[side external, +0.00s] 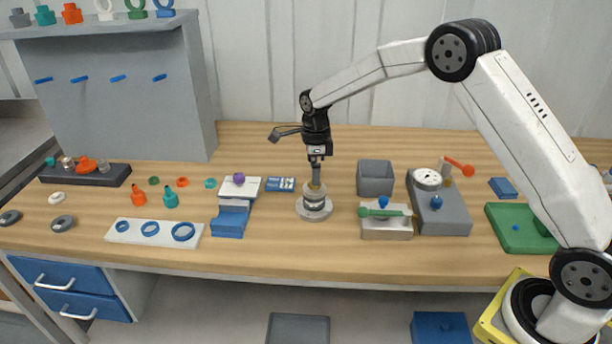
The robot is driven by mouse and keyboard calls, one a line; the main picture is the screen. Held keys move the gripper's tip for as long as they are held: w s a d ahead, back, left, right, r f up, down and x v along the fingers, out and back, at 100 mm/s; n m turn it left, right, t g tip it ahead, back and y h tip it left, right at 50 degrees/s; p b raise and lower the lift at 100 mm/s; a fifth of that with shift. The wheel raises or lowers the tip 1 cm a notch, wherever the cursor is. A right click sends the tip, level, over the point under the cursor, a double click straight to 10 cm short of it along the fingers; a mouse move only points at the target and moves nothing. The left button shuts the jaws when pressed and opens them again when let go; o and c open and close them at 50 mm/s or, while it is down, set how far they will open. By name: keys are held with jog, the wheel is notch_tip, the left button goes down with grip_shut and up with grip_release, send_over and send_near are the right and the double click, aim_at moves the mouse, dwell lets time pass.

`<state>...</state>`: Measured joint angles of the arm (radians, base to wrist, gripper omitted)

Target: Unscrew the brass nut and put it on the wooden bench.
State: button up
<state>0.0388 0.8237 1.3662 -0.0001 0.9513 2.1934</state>
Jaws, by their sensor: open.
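A small vessel (314,206) with a grey round base stands upright on the wooden bench (280,247), near the middle. A brass-coloured part, which looks like the brass nut (314,187), sits at its top. My gripper (316,180) points straight down over the vessel, with its fingers at the brass part. The gripper is open. The fingers overlap the brass part in this view, so I cannot tell whether they touch it. The far side of the nut is hidden.
Left of the vessel are a blue block (231,218) and a white plate with blue rings (120,232). Bare bench lies in front of the vessel.

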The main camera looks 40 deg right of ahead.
jog(key=shift+f, duration=1.65)
grip_shut()
jog(key=shift+n, duration=0.4)
jog(key=n, duration=0.6)
jog(key=shift+r, duration=0.1)
jog(key=n, duration=0.7)
jog(key=shift+r, duration=0.15)
